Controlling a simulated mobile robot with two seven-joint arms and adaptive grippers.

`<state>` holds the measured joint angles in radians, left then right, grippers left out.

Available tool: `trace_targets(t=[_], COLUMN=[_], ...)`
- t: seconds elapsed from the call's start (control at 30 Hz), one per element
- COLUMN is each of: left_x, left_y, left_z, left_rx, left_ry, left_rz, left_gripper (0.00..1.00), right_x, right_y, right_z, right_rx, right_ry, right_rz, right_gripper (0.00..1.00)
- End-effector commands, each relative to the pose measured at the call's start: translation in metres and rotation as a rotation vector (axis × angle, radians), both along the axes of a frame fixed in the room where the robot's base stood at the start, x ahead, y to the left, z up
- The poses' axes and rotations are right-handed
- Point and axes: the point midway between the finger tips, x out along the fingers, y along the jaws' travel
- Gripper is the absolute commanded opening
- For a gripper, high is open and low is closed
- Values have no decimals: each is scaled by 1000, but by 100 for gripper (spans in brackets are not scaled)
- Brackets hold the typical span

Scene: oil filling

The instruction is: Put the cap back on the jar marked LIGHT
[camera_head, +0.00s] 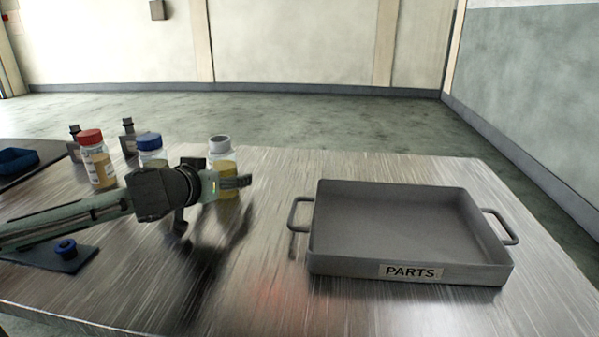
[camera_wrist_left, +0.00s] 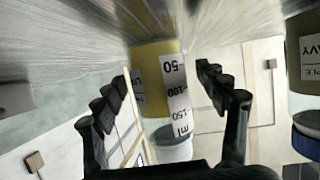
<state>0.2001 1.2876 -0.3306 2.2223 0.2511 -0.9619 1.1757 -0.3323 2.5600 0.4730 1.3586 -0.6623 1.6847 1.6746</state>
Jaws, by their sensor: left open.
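A jar with yellow contents and a pale grey ring-like top (camera_head: 220,143) stands third in the row; I cannot tell whether that top is a cap or a bare rim. My left gripper (camera_head: 222,184) is open at this jar. In the left wrist view the jar's ml scale (camera_wrist_left: 176,95) shows between the spread fingers, with no clear grip on it. The LIGHT marking is not readable. A blue-capped jar (camera_head: 150,143) is beside it; a label ending in "AVY" (camera_wrist_left: 311,58) shows at the wrist view's right edge. A small blue round piece (camera_head: 65,248) lies on a dark mat (camera_head: 28,256).
A red-capped jar (camera_head: 90,137) stands at the left of the row, with dark fittings (camera_head: 128,138) behind. A grey PARTS tray (camera_head: 409,291) with two handles takes up the right of the table. The table's front middle is clear.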

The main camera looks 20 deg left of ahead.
Motion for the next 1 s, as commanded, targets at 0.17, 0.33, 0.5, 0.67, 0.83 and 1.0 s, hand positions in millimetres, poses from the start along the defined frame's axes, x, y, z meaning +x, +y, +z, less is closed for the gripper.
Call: trace_targets(t=[0.17, 0.33, 0.5, 0.67, 0.83, 1.0], left_x=[0, 0, 0, 0, 0, 0], left_y=[0, 0, 0, 0, 0, 0], left_z=[0, 0, 0, 0, 1, 5], left_rx=[0, 0, 0, 0, 0, 0], left_ry=[0, 0, 0, -1, -1, -2], left_rz=[0, 0, 0, 0, 0, 0], left_gripper=[66, 44, 23, 14, 14, 13], right_x=[0, 0, 0, 0, 0, 0], right_y=[0, 0, 0, 0, 0, 0], right_z=[0, 0, 0, 0, 0, 1], right_rx=[0, 0, 0, 0, 0, 0], right_ry=[0, 0, 0, 0, 0, 0], right_rz=[0, 0, 0, 0, 0, 0], right_gripper=[31, 31, 31, 31, 31, 31])
